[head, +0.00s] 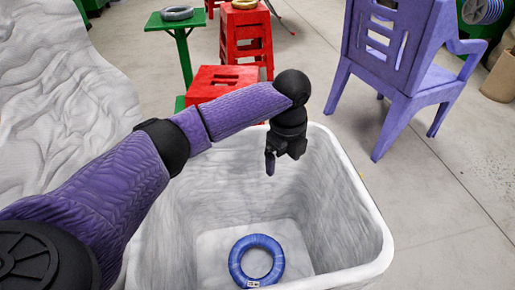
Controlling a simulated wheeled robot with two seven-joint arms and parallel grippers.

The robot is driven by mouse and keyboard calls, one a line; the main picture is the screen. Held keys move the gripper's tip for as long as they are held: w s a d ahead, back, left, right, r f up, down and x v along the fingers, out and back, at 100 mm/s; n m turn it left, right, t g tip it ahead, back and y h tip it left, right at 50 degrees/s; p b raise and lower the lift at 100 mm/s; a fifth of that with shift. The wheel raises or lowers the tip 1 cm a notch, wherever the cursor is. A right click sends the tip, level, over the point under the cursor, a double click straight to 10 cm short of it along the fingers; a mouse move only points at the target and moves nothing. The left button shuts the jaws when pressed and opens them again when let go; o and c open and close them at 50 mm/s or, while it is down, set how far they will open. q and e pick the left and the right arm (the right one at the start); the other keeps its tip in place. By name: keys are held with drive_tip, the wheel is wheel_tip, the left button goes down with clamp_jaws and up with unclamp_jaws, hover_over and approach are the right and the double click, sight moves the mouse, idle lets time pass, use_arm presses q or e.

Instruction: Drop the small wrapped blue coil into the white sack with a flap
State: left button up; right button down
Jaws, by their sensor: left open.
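A blue coil (256,261) lies flat on the floor of a large white open-topped container (352,222), which looks like the white sack. A small pale label shows on the coil's lower edge. No flap can be made out in this view. My left gripper (270,163) hangs over the container's opening, above and apart from the coil. It is open and holds nothing that I can see. My right gripper is not in view.
A purple chair (403,75) stands behind at the right. Red stools (245,35) and a green stand (182,48) with a grey coil (177,13) stand behind the container. A large white wrinkled surface (55,75) fills the left. Bare floor lies to the right.

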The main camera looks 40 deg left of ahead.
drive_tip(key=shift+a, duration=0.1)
use_arm(q)
wheel_tip(320, 180, up, 10)
drive_tip(key=p, duration=0.6)
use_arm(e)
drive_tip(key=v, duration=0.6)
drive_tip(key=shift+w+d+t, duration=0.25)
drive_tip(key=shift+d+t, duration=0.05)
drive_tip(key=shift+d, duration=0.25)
use_arm(q)
drive_tip(key=shift+f, duration=0.1)
